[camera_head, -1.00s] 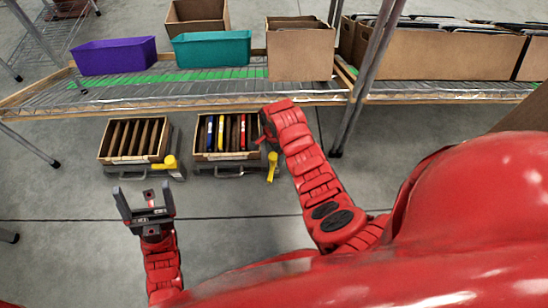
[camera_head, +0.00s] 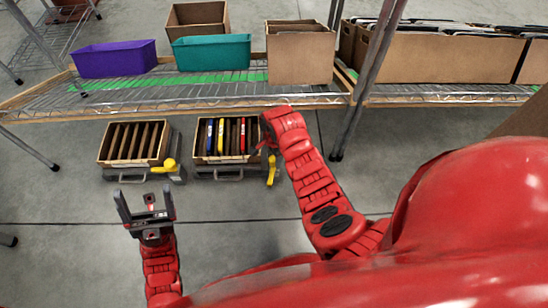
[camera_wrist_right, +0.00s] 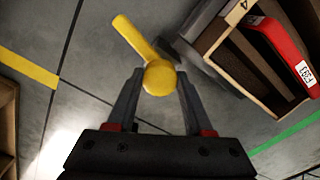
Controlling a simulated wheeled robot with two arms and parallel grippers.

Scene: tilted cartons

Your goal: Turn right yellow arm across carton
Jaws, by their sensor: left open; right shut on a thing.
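The right carton (camera_head: 245,158) sits tilted on a dark stand on the floor, with several coloured items in its slots. The right yellow arm (camera_head: 271,172) hangs at this carton's right side. My right gripper (camera_head: 266,147) is there, partly hidden behind its own wrist in the head view. In the right wrist view its fingers (camera_wrist_right: 158,88) are shut on the round yellow end of the arm (camera_wrist_right: 132,36), and the bar points up and left, beside the carton (camera_wrist_right: 230,58). My left gripper (camera_head: 146,201) is open and empty, in front of the left carton (camera_head: 107,163).
The left carton has empty slots and its own yellow arm (camera_head: 170,165) at its right. Behind stands a wire shelf (camera_head: 140,97) with purple (camera_head: 115,58) and teal (camera_head: 211,52) bins and brown boxes (camera_head: 300,54). A shelf post (camera_head: 365,80) rises right of my right gripper. Floor between my arms is clear.

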